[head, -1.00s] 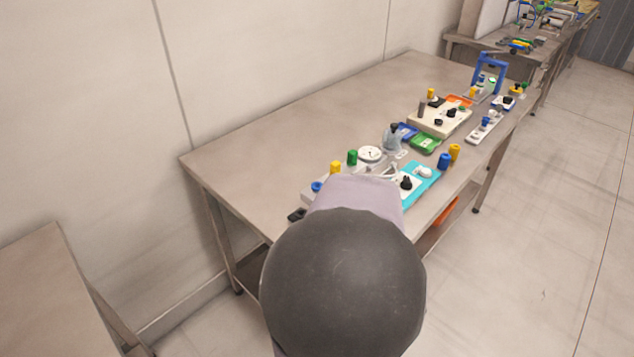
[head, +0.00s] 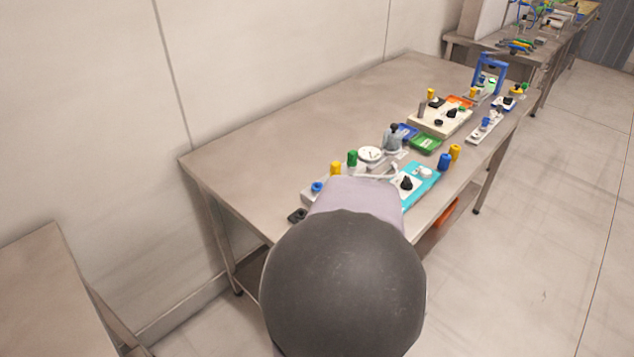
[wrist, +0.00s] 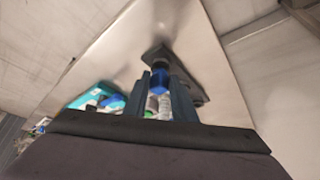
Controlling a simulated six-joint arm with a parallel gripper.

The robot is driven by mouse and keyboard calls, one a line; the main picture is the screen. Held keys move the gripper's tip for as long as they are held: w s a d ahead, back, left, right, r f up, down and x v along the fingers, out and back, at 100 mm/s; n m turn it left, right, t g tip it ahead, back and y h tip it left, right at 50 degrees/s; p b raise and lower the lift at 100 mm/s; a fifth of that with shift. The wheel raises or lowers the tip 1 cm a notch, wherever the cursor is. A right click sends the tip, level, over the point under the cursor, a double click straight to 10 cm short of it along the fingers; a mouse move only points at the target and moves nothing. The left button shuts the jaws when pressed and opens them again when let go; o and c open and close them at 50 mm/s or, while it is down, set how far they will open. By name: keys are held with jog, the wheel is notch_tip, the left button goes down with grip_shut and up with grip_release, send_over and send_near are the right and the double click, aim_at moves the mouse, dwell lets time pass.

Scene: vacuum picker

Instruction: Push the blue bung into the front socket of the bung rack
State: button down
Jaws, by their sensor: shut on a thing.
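In the wrist view my gripper (wrist: 163,82) has a finger on each side of the blue bung (wrist: 159,79) and is shut on it. A dark grey block, seemingly the bung rack (wrist: 196,91), lies on the steel table just beyond and beside the bung. I cannot tell whether the bung touches the rack or sits in its front socket. In the head view my arm hides the gripper. A small black end (head: 297,215) shows on the table left of my arm, perhaps part of the rack.
In the head view, blue, yellow and green knobs (head: 352,159) stand left of my arm. A teal tray (head: 421,180) with a black knob (head: 406,183) lies to the right. The table's back left (head: 270,140) is clear.

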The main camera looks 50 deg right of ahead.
jog(key=shift+f+b, duration=0.3)
jog(key=c, duration=1.4)
grip_release()
jog(key=p+v, duration=0.4)
jog(key=v, duration=0.2)
